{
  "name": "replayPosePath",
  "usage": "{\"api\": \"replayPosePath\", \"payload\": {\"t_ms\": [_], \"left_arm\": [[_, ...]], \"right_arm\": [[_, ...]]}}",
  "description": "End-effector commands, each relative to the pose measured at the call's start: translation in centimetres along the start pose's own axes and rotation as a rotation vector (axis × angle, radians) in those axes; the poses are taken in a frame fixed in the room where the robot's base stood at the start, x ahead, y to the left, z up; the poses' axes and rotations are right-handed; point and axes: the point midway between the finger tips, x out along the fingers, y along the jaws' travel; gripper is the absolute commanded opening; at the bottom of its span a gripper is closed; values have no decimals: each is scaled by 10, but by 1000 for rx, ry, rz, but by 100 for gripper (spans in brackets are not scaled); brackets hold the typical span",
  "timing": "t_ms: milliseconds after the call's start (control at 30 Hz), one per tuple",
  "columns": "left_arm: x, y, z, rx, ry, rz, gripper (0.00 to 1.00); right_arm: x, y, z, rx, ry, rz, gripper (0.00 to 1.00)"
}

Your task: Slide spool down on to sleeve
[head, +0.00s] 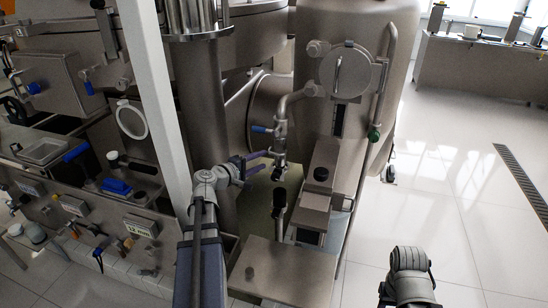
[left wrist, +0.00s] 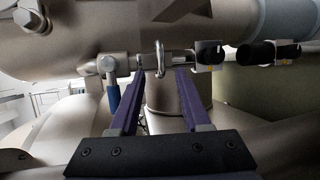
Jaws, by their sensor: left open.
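My left gripper (head: 266,161) is open, its two purple fingers pointing at an upright pipe line in front of the tank. In the left wrist view the gripper (left wrist: 160,73) has its fingers apart, with a silver clamp ring (left wrist: 160,58) seen between their tips. A pipe valve with a blue handle (head: 262,130) sits above the fingers; the handle also shows in the left wrist view (left wrist: 113,91). Below are dark-ended fittings (head: 279,197), also seen in the left wrist view (left wrist: 255,53). I cannot tell which fitting is the spool and which the sleeve. My right gripper is out of view.
A white post (head: 155,95) rises left of my left arm. A low steel block (head: 282,272) stands in front. Open tiled floor (head: 465,180) lies right.

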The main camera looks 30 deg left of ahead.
Motion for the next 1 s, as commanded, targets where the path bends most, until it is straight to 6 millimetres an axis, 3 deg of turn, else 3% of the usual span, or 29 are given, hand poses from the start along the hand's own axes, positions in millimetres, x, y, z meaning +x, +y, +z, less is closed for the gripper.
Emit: {"api": "replayPosePath", "payload": {"t_ms": [200, 433, 867, 1000], "left_arm": [[37, -2, -1, 2, -4, -2, 47], [64, -1, 0, 2, -4, -2, 47], [72, -1, 1, 2, -2, -2, 47], [72, -1, 1, 2, -2, -2, 33]], "right_arm": [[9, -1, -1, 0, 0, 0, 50], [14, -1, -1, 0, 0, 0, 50], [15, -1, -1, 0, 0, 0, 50], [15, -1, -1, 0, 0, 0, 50]]}}
